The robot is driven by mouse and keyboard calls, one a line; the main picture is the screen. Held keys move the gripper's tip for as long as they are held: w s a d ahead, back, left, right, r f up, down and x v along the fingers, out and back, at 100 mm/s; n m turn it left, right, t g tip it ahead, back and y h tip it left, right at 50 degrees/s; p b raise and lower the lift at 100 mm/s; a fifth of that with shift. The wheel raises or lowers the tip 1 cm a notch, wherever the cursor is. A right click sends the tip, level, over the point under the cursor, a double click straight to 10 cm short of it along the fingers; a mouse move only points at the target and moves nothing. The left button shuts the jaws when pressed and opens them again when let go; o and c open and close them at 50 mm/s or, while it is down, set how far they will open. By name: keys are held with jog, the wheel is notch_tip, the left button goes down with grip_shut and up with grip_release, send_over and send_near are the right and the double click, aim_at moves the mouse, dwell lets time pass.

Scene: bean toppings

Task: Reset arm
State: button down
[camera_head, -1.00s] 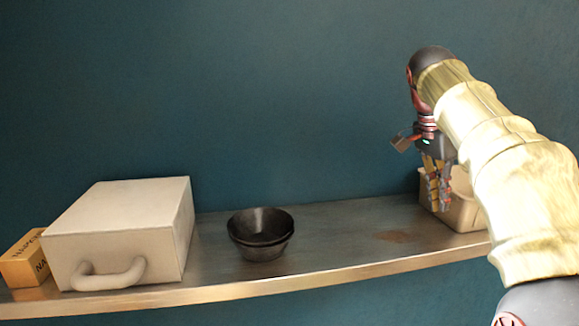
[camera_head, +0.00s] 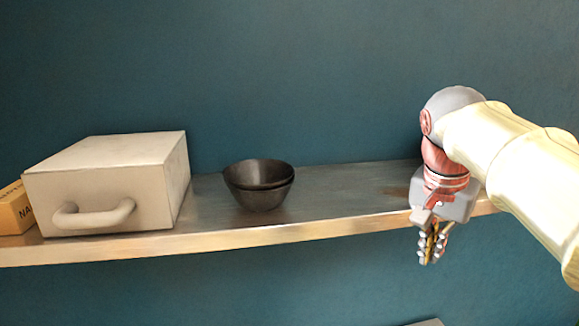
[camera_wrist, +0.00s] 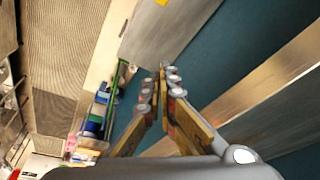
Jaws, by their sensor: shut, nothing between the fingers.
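My gripper (camera_head: 431,248) hangs at the right in the head view, fingers pointing down, in front of the shelf's front edge. Its fingertips are together and nothing is between them. In the wrist view my gripper (camera_wrist: 160,82) also shows its two fingers meeting at the tips. Part of the shelf's right end is hidden behind my wrist and arm.
A wooden shelf (camera_head: 330,213) runs along a dark teal wall. On it stand stacked dark bowls (camera_head: 258,198), a pale box with a handle (camera_head: 110,160) and an orange box (camera_head: 14,210). The wrist view shows colourful items (camera_wrist: 97,120) on another surface.

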jog(key=s+a+f+n+t+b, duration=0.1)
jog(key=s+f+b, duration=0.4)
jog(key=f, duration=0.7)
jog(key=s+a+f+n+t+y+b, duration=0.1)
jog(key=s+a+f+n+b, duration=0.3)
jog(key=f, duration=0.9)
jog(key=s+a+f+n+y+b, duration=0.1)
jog(key=s+a+f+n+b, duration=0.1)
jog(key=s+f+n+b, duration=0.2)
jog(key=s+f+b, duration=0.3)
jog(key=s+f, duration=0.1)
jog(key=f, duration=0.4)
jog(key=shift+a+f+t, duration=0.2)
jog(key=shift+f+t, duration=0.1)
jog(key=shift+t, duration=0.1)
